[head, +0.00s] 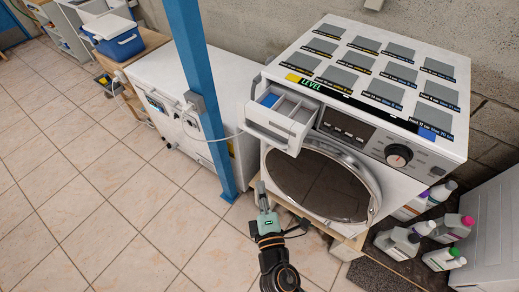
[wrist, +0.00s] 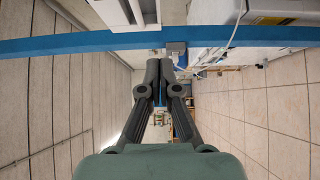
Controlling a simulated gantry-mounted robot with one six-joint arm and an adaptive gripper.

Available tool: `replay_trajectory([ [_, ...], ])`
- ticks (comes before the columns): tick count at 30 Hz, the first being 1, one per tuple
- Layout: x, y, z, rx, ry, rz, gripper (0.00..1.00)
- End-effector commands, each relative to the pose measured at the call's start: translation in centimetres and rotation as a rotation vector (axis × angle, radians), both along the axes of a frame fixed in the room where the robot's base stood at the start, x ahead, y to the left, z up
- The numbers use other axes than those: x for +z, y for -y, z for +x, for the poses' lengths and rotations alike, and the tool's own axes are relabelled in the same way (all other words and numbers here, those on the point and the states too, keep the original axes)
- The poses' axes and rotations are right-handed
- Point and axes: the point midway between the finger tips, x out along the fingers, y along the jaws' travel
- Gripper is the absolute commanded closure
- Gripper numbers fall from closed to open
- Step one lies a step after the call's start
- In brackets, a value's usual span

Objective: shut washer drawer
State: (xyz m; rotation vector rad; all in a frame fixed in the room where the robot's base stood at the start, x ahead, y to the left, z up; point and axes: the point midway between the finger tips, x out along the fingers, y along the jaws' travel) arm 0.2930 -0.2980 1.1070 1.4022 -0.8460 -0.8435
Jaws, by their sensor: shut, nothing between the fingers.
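The white washer (head: 350,100) stands at the right in the head view, with its round dark door (head: 320,183) closed. Its detergent drawer (head: 284,117) is pulled out at the upper left of the front, and its open compartments show. My gripper (head: 261,188) is below the drawer and in front of the washer, apart from the drawer in the picture. In the wrist view its two dark fingers (wrist: 162,68) are together with nothing between them. I cannot tell for sure whether the drawer shows in the wrist view.
A blue post (head: 200,95) stands left of the drawer. A white chest-like appliance (head: 185,110) is behind it. Several bottles (head: 445,257) stand on the floor right of the washer. The tiled floor (head: 90,200) at the left is clear.

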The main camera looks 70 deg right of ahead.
Motion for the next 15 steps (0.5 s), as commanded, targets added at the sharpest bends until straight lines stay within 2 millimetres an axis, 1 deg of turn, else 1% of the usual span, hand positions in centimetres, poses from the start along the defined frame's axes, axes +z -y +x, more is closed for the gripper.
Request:
replay_trajectory([
  [2,0.0,0.2,0.1,-0.001,0.0,0.0,1.0],
  [5,0.1,1.0,0.5,-0.002,0.001,0.002,1.0],
  [8,0.3,2.5,1.2,-0.004,0.001,0.0,1.0],
  [15,0.3,7.2,3.7,-0.003,0.0,0.001,1.0],
])
